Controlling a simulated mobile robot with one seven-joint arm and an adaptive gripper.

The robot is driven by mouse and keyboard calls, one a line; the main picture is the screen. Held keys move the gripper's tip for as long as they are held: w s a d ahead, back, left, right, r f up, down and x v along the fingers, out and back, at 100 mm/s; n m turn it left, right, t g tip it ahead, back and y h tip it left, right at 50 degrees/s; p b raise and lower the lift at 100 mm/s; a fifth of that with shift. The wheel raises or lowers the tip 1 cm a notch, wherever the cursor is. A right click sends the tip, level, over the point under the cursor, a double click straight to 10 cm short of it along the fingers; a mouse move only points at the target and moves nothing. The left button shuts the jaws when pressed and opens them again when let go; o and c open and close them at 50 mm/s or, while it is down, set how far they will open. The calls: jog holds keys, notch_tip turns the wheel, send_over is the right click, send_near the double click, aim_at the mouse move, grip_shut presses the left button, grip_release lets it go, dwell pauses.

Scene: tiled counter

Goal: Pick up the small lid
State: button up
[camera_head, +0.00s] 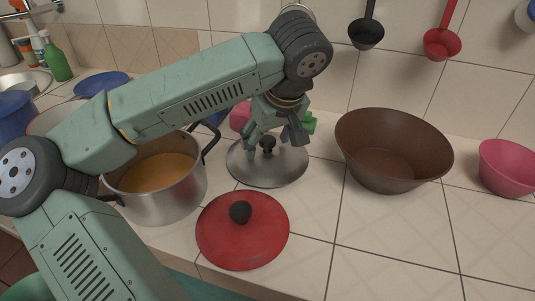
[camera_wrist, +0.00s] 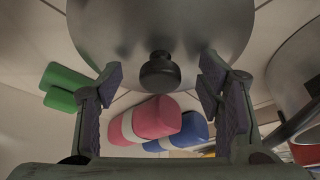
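A grey metal lid (camera_head: 262,174) with a black knob (camera_head: 268,146) lies flat on the counter, right of the pot. A red lid (camera_head: 242,240) with a black knob lies in front of it. My gripper (camera_head: 274,134) is over the metal lid, with its fingers pointing down around the knob area. In the wrist view my gripper (camera_wrist: 161,70) is open and empty. The metal lid (camera_wrist: 160,25) fills the top there, and its knob (camera_wrist: 160,73) shows between the two fingers, apart from both.
A metal pot (camera_head: 170,202) of orange soup stands left of the lids. A brown bowl (camera_head: 390,165) and a pink bowl (camera_head: 507,168) stand to the right. Pink (camera_wrist: 145,120), blue (camera_wrist: 185,130) and green (camera_wrist: 65,88) blocks lie behind the metal lid. The front right counter is clear.

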jog(key=shift+f, duration=0.1)
jog(key=c, duration=1.1)
